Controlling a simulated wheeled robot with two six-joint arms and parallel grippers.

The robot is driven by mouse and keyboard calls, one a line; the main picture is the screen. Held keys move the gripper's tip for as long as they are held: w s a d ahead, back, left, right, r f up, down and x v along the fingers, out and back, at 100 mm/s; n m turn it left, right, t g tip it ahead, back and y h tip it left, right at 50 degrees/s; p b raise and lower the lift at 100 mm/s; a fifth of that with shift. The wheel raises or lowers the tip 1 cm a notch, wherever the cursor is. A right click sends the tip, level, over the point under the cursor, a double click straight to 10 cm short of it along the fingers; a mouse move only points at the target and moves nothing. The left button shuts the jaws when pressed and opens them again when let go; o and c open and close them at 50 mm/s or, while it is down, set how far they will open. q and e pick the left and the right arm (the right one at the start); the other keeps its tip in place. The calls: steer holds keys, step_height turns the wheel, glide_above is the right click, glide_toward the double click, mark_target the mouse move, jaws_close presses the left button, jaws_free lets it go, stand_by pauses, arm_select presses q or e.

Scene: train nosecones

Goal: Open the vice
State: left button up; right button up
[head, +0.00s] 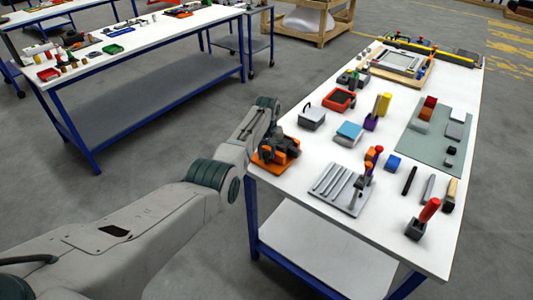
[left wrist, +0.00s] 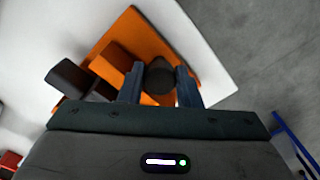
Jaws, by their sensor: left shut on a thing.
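The orange vice (head: 285,155) sits at the near left corner of the white workbench. In the left wrist view the vice (left wrist: 130,32) fills the upper middle, with a dark jaw block on its left side. My left gripper (left wrist: 160,86) is shut on the dark round knob (left wrist: 159,74) at one end of the vice, one finger on each side. In the head view my left gripper (head: 270,140) hides part of the vice, and the jaw opening cannot be made out. My right gripper is not in view.
A grey slotted plate (head: 335,190), a grey box with a handle (head: 312,117) and a red tray (head: 339,100) stand nearby on the workbench (head: 300,215). Further right are a green mat (head: 430,143) and a red-handled tool (head: 429,210). The bench edge is close to the vice.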

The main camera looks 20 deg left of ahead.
mark_target(266, 153)
arm_select(q)
steer(key=o, duration=1)
steer(key=shift+w+a+r, duration=0.25)
steer(key=shift+w+r, duration=0.05)
steer(key=shift+r, duration=0.1)
steer(key=shift+c, duration=0.2)
steer(key=shift+d+f, duration=0.1)
steer(key=shift+d, duration=0.05)
steer(key=shift+f+m+b, duration=0.2)
steer(key=shift+m+b, duration=0.25)
steer(key=shift+m, duration=0.75)
steer(key=shift+d+f+m+b, duration=0.15)
steer(key=shift+m+b, duration=0.3)
steer(key=shift+m, duration=0.75)
steer(key=shift+s+m+b, duration=0.1)
steer(key=shift+m+b, duration=0.4)
steer(key=shift+m, duration=0.5)
steer(key=shift+f+m+b, duration=0.1)
steer(key=shift+m+b, duration=0.55)
steer(key=shift+m, duration=0.55)
step_height(266, 153, up, 12)
steer(key=b, duration=0.1)
